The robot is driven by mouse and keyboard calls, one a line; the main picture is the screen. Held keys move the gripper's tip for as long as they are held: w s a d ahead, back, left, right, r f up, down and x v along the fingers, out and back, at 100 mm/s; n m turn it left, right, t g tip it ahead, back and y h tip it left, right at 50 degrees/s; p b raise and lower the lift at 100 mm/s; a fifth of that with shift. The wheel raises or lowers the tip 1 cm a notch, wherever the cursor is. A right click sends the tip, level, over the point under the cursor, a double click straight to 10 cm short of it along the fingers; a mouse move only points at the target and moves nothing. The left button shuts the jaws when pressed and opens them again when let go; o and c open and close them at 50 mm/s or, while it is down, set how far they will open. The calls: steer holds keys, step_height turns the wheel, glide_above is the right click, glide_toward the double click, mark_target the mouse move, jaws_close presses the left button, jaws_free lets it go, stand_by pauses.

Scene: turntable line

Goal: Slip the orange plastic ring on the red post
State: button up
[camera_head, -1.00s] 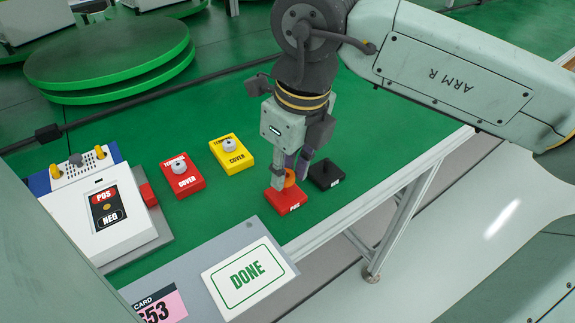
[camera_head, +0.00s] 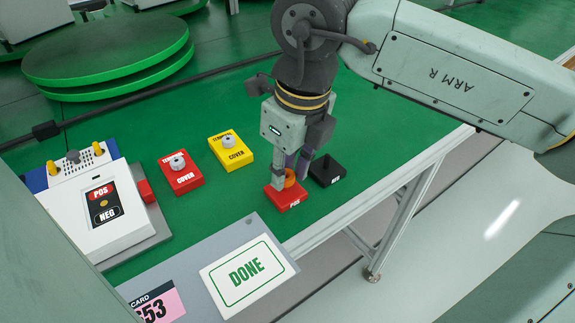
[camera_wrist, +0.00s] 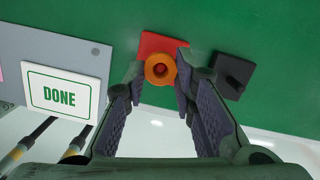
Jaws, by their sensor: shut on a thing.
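The orange ring (camera_head: 289,179) is between the fingertips of my gripper (camera_head: 291,176), which is shut on it. The wrist view shows the ring (camera_wrist: 160,69) from above, with a finger on each side. The ring is over the red block marked POS (camera_head: 287,198), which also shows behind it in the wrist view (camera_wrist: 158,42).
A black block (camera_head: 327,171) with a post stands close to the right of the red one. Red (camera_head: 181,174) and yellow (camera_head: 233,151) terminal covers lie to the left. A white POS/NEG device (camera_head: 100,212) and a DONE card (camera_head: 247,276) are nearer the front left.

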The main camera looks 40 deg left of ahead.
steer(key=shift+f+b, duration=0.9)
steer(key=shift+f, duration=0.1)
steer(key=o, duration=0.8)
steer(key=shift+o, duration=0.2)
steer(key=o, duration=0.3)
steer(key=shift+o, duration=0.2)
steer(key=shift+r, duration=0.15)
step_height(320, 180, up, 7)
steer(key=p, duration=0.5)
stand_by(0.4)
